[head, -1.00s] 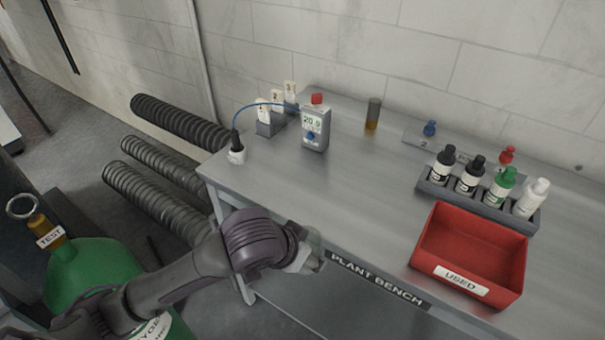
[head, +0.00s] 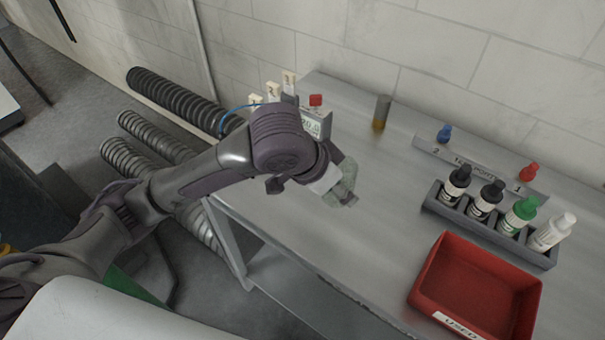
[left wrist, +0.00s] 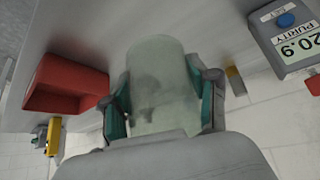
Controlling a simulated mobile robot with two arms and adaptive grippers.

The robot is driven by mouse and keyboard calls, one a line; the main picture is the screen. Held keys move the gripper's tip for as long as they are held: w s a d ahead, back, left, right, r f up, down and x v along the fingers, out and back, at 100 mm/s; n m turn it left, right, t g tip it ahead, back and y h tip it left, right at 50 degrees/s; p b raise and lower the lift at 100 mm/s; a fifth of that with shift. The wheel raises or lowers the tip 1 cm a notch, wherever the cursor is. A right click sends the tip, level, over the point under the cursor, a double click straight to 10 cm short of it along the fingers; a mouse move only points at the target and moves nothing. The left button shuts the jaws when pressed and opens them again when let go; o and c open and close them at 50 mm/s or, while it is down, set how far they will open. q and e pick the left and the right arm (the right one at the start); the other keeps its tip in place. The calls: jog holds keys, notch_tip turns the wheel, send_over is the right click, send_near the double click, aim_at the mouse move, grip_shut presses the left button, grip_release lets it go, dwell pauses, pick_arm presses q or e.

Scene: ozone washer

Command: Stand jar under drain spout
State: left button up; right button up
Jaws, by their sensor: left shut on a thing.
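My left gripper (head: 345,190) is above the bench near its back left part, beside the meter. It is shut on a pale, translucent greenish jar (left wrist: 163,80). In the left wrist view the jar stands between the two teal-padded fingers, which also show there (left wrist: 163,108). I cannot make out a drain spout in either view. My right gripper is not in view.
The grey bench (head: 370,245) has clear room in the middle. A meter (head: 315,122) stands partly hidden behind my arm. A small amber-bottomed cylinder (head: 380,112) stands near the wall. A bottle rack (head: 440,200) and red bin (head: 428,280) stand at the right.

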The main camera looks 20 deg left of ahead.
pick_arm(q)
jog(key=shift+w+a+f, duration=0.6)
jog(key=shift+w+a, duration=0.2)
jog(key=shift+a, duration=0.1)
jog(key=w+a+f, duration=0.1)
jog(key=a, duration=0.1)
jog(key=w+a+f+p, duration=0.1)
jog(key=a, duration=0.1)
jog(key=a+f, duration=0.2)
jog(key=shift+w+a, duration=0.35)
jog(key=shift+w, duration=0.05)
jog(key=shift+w+a+f+p, duration=0.3)
jog(key=shift+w+a+f, duration=0.4)
jog(key=shift+a+f, duration=0.15)
notch_tip(320, 180, down, 3)
jog(key=shift+f+p, duration=0.15)
jog(key=shift+p, duration=0.25)
jog(key=shift+f, duration=0.4)
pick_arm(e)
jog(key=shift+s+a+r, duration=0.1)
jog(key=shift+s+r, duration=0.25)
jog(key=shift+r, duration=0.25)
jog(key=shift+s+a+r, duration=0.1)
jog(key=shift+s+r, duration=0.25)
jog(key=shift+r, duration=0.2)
pick_arm(q)
jog(key=o, duration=1.3)
jog(key=shift+c, duration=0.2)
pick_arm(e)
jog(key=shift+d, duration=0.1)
